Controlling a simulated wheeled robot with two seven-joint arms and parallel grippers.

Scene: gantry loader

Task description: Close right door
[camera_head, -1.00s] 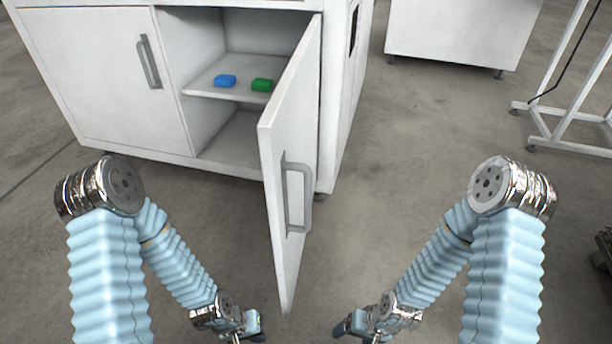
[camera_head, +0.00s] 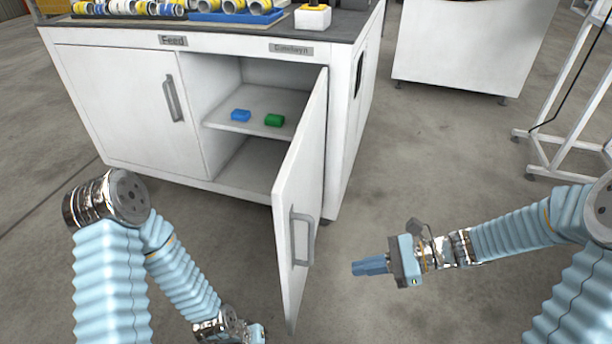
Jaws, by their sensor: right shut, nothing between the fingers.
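The right door (camera_head: 301,200) of the white cabinet stands wide open and swings out toward me. It has a grey handle (camera_head: 303,239) on its outer face. My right gripper (camera_head: 355,268) is to the right of the door, shut and empty, pointing left toward the handle. A gap of floor shows between its fingertips and the door. My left gripper (camera_head: 254,334) is at the bottom edge, left of the door's lower end. Its fingers are cut off, so I cannot tell how they stand.
The cabinet's left door (camera_head: 125,105) is shut. A blue block (camera_head: 241,115) and a green block (camera_head: 274,120) lie on the inner shelf. Several rolls and a white box (camera_head: 312,17) are on the worktop. A white frame (camera_head: 560,110) stands at right. Floor right of the door is clear.

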